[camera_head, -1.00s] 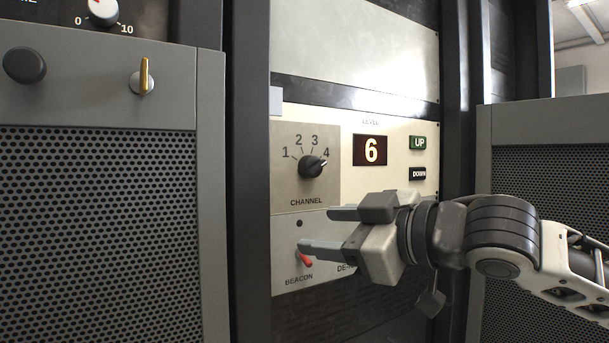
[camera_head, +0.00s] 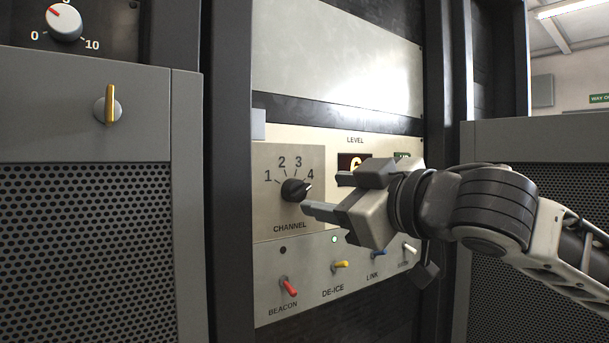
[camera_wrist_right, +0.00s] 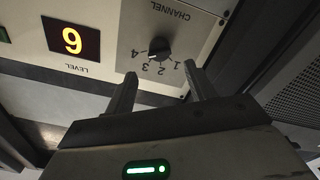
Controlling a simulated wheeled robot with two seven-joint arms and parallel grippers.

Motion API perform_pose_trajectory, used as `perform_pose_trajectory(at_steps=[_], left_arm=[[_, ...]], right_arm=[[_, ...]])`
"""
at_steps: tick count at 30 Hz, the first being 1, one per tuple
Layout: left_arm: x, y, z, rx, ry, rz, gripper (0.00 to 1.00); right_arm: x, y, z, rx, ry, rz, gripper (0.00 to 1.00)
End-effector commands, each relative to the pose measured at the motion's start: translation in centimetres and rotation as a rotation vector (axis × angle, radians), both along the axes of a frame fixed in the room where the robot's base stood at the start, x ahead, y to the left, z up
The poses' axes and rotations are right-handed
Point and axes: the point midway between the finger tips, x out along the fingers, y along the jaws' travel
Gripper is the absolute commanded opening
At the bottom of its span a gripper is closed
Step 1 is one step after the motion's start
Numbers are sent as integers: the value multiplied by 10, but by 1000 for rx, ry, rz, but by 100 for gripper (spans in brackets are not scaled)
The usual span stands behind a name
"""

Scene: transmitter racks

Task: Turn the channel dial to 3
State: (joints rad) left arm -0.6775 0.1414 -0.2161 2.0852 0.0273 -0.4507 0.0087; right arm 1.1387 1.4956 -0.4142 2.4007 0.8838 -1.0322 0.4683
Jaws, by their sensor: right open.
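The channel dial (camera_head: 296,190) is a black knob on a beige plate marked 1 to 4. Its pointer mark is toward the 4. My right gripper (camera_head: 322,193) is open, just to the right of the dial in the head view, with one finger low near the dial's lower right. In the right wrist view the dial (camera_wrist_right: 159,48) appears upside down, beyond and between the open fingertips (camera_wrist_right: 160,72). No contact is visible. My left gripper is out of view.
The level display (camera_wrist_right: 73,40) reads 6 and is partly hidden by my gripper in the head view. Below the dial are a red beacon switch (camera_head: 288,287), a yellow de-ice switch (camera_head: 340,264) and other switches. A grey cabinet (camera_head: 85,250) stands at the left.

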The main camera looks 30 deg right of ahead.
Motion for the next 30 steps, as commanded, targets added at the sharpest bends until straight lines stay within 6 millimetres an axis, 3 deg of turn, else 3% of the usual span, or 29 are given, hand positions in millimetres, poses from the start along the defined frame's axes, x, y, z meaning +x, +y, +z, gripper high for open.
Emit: perform_pose_trajectory(at_steps=[3,9,15,23,27,28,30], left_arm=[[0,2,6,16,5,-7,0],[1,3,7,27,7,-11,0],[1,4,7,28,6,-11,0],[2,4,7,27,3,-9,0],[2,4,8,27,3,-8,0],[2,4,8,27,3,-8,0],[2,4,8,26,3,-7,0]], right_arm=[[25,3,3,5,3,2,55],[55,5,2,1,1,1,55],[66,6,0,-2,0,0,55],[67,5,0,-2,-1,-1,55],[66,5,0,-2,-1,-1,16],[66,5,0,-2,-1,-1,11],[66,5,0,-2,0,0,11]])
